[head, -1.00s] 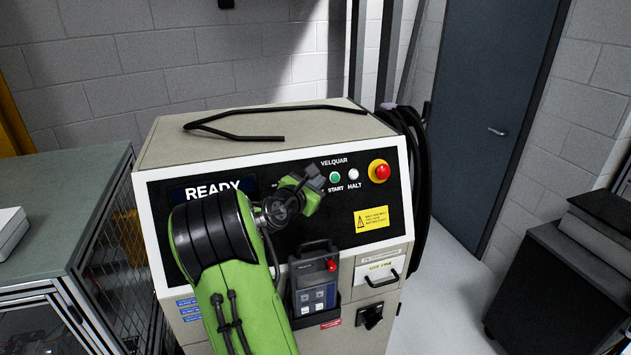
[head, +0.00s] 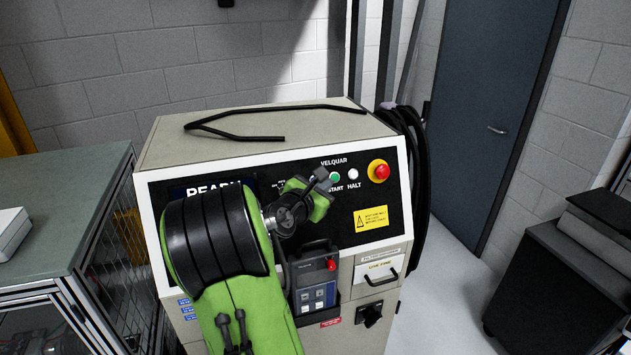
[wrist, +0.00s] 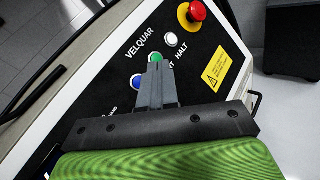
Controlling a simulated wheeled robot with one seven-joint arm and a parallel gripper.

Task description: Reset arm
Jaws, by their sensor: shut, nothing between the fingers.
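My gripper (head: 326,180) is shut and empty, its fingertips in front of the control panel beside the green START button (head: 335,177). In the wrist view the closed fingers (wrist: 155,68) point at the green button (wrist: 155,57), overlapping its lower edge; I cannot tell whether they touch it. A blue button (wrist: 136,80) lies just left of the fingers. The white HALT button (head: 353,174) and the red emergency stop (head: 380,171) on its yellow base are to the right.
The beige cabinet (head: 250,142) has a bent black rod (head: 235,135) on top. A teach pendant (head: 316,280) with a red knob hangs below the panel. A bench (head: 75,190) stands left, a dark cart (head: 555,290) right. Clear floor lies between cabinet and cart.

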